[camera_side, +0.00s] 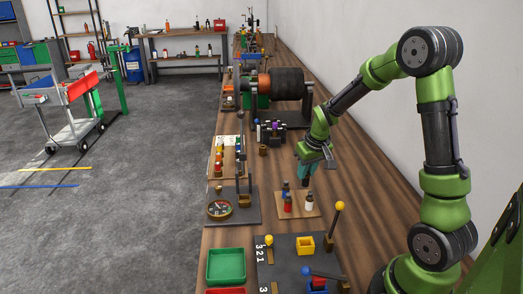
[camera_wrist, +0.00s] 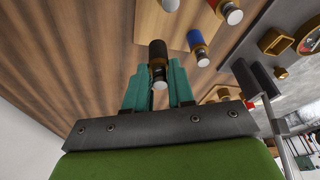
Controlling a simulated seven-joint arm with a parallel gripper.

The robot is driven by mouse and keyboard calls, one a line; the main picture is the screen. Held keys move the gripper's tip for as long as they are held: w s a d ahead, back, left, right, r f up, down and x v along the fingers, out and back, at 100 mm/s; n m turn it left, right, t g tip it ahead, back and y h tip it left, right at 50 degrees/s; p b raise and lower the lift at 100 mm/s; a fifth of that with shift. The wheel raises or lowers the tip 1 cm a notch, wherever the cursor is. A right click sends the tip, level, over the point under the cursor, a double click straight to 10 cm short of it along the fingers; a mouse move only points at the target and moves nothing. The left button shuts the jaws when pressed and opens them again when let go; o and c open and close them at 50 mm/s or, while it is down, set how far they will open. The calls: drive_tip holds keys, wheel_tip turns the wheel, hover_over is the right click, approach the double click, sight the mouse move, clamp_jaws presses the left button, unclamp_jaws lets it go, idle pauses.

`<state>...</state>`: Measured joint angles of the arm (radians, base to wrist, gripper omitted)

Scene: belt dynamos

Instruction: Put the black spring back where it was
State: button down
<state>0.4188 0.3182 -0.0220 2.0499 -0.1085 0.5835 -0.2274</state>
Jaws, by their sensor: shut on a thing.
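My gripper (camera_side: 305,172) has teal fingers pointing down. In the wrist view my gripper (camera_wrist: 158,80) is shut on a small black cylinder with a pale metallic end, the black spring (camera_wrist: 158,52). In the side view the dark lower end of the black spring (camera_side: 305,183) shows just under the fingers, above or at the far right part of a light wooden board (camera_side: 274,211). I cannot tell whether it touches the board. On the board stand a blue piece (camera_side: 285,188), a red piece (camera_side: 288,203) and a dark piece with a white part (camera_side: 309,202).
A dark plate with a round dish (camera_side: 220,208) is to the left. A yellow-knobbed lever (camera_side: 338,207) rises in front. Bare bench lies to the right.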

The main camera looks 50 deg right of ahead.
sight(307, 176)
drive_tip(key=shift+f, duration=2)
drive_tip(key=shift+f, duration=0.1)
drive_tip(key=c, duration=1)
unclamp_jaws()
drive_tip(key=shift+o, duration=0.2)
drive_tip(key=v, duration=1.2)
drive_tip(key=s+a+r+t+y, duration=0.1)
drive_tip(key=s+a+r, duration=0.3)
drive_tip(key=a, duration=0.5)
drive_tip(key=s+a+r+t+y, duration=0.2)
drive_tip(key=s+a+r, duration=0.3)
drive_tip(key=a, duration=0.5)
drive_tip(key=shift+s+a+r+t, duration=0.2)
drive_tip(key=shift+s+t, duration=0.4)
drive_tip(key=shift+s, duration=0.35)
